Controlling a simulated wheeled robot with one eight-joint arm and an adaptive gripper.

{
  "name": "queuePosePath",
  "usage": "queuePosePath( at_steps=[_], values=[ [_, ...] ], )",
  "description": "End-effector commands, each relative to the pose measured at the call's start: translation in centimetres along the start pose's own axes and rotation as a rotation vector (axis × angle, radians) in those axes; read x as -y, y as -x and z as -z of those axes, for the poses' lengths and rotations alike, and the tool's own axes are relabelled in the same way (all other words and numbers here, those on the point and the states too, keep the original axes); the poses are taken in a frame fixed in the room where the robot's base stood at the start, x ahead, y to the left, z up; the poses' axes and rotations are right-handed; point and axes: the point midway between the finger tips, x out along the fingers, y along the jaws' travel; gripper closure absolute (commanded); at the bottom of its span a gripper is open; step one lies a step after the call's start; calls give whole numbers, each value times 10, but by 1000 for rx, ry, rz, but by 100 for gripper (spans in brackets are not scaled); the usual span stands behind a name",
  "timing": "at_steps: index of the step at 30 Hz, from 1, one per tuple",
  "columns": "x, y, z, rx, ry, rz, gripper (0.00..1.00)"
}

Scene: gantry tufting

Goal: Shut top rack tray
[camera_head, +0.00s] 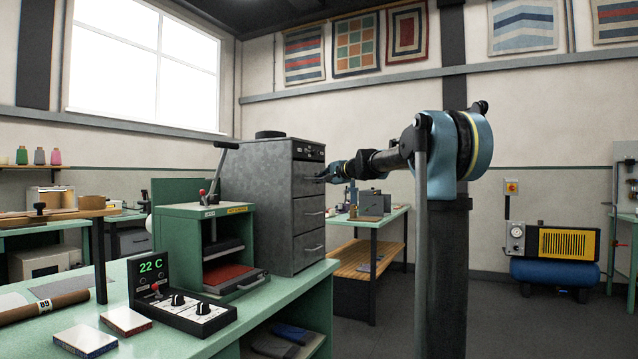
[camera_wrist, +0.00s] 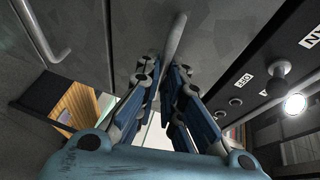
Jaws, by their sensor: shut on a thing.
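The grey rack (camera_head: 262,200) stands on the green bench, with several tray fronts stacked on its right-hand face. The top tray (camera_head: 305,180) is just under the dark control strip, and its front looks about flush with the trays below. My gripper (camera_head: 326,179) reaches it from the right. In the wrist view, my gripper (camera_wrist: 160,88) has its blue fingers closed on the top tray's bar handle (camera_wrist: 175,36), one finger on either side. The wrist view also shows the top tray's grey front (camera_wrist: 110,30). The handle's far part is hidden between the fingers.
A green press (camera_head: 205,250) with a lever stands left of the rack. A control box with dials (camera_head: 180,312) sits at the bench front. A lower tray's handle (camera_wrist: 55,45) shows in the wrist view.

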Motion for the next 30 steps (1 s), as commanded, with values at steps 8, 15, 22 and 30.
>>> queuePosePath(
  at_steps=[8,15,22,30],
  values=[
    [0,-1,0,2,0,0,72],
    [0,3,0,1,0,0,72],
    [0,31,1,-2,0,0,72],
    [-1,80,2,-1,-1,0,72]
  ],
)
